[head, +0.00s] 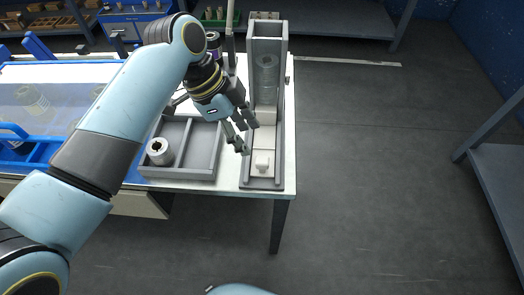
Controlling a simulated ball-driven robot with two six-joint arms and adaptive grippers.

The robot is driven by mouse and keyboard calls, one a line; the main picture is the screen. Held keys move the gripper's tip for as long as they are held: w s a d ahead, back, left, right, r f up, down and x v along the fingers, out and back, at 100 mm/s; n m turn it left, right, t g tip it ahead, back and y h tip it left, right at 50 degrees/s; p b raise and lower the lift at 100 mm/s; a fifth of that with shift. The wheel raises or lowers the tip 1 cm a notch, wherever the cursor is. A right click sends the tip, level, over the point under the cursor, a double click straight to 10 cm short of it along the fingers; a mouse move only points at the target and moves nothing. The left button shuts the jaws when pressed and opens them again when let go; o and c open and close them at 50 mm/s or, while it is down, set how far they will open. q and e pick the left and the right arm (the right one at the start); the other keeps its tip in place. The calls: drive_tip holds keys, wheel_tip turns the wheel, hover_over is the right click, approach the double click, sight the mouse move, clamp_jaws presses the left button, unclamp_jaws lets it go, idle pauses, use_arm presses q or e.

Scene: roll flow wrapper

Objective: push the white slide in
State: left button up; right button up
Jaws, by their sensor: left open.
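The white slide (266,139) lies in a grey channel (246,176) at the right end of the table. A small white knob (262,161) stands on its near end. The slide's far end reaches the foot of a tall grey hopper (267,28). A clear stack of round things (266,78) shows inside the hopper. My left gripper (249,139) is open, with its fingers above the channel's left side, close to the slide. I cannot tell whether they touch it. My right gripper is not in view.
A grey two-part tray (180,175) holds a pale roll (159,151) just left of the channel. A blue-framed machine with a clear cover (70,95) fills the table's left. The floor (390,180) to the right is clear. Shelves stand at the back and right.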

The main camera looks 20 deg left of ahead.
sight(262, 160)
use_arm(q)
drive_tip(key=b+x, duration=0.1)
drive_tip(key=x, duration=0.8)
drive_tip(key=shift+f, duration=0.1)
clamp_jaws()
